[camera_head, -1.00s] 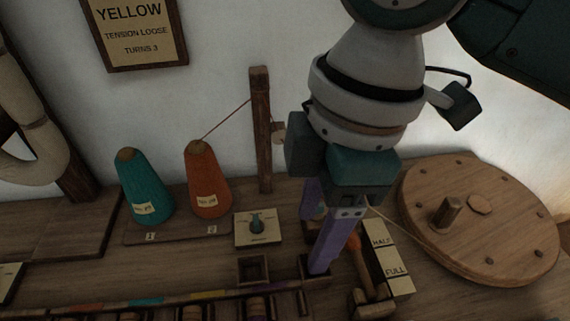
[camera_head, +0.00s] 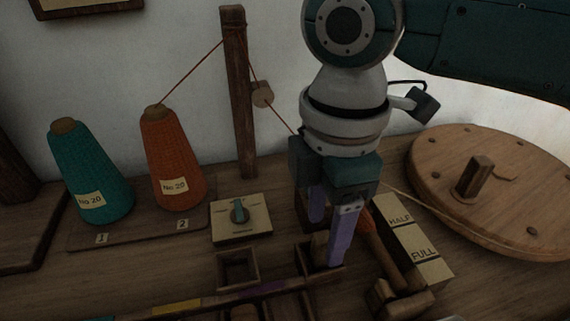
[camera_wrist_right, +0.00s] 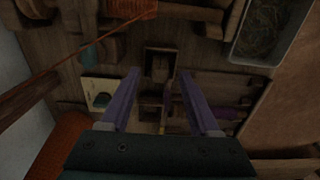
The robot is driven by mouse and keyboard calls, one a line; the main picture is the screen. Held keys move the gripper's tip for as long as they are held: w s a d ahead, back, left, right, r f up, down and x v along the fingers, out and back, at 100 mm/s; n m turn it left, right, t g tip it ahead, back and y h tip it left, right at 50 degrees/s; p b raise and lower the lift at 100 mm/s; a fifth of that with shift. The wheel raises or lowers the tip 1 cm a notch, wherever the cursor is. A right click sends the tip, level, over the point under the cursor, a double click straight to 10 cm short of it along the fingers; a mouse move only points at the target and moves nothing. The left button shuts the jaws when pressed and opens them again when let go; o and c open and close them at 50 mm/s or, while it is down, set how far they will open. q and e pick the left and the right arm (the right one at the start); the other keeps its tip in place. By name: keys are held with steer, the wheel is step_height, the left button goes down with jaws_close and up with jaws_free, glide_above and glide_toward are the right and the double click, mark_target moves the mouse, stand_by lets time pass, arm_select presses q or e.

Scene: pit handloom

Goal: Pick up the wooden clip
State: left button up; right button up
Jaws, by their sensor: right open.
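My right gripper (camera_head: 325,241) points down over the bench with its two purple fingers apart. In the right wrist view, the open fingers (camera_wrist_right: 159,76) have nothing gripped between them. Beneath them is a small square wooden compartment, with a brown wooden piece (camera_wrist_right: 160,66) in it that looks like the wooden clip. In the head view this piece (camera_head: 319,243) is partly hidden behind the front finger, and I cannot make out its shape clearly. Whether the fingertips touch the compartment is unclear. My left gripper is not in view.
An open wooden box (camera_head: 238,268) and a dial plate (camera_head: 240,220) lie left of the gripper. A mallet (camera_head: 385,250), a HALF/FULL block (camera_head: 413,243) and a round wooden wheel (camera_head: 500,185) lie right. Teal (camera_head: 90,175) and orange (camera_head: 172,165) cones and a post (camera_head: 237,100) stand behind.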

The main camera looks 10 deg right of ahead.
mark_target(323, 236)
step_height(323, 236, down, 3)
steer(key=shift+f+b, duration=0.1)
steer(key=shift+b, duration=0.3)
steer(key=shift+c, duration=0.2)
jaws_close()
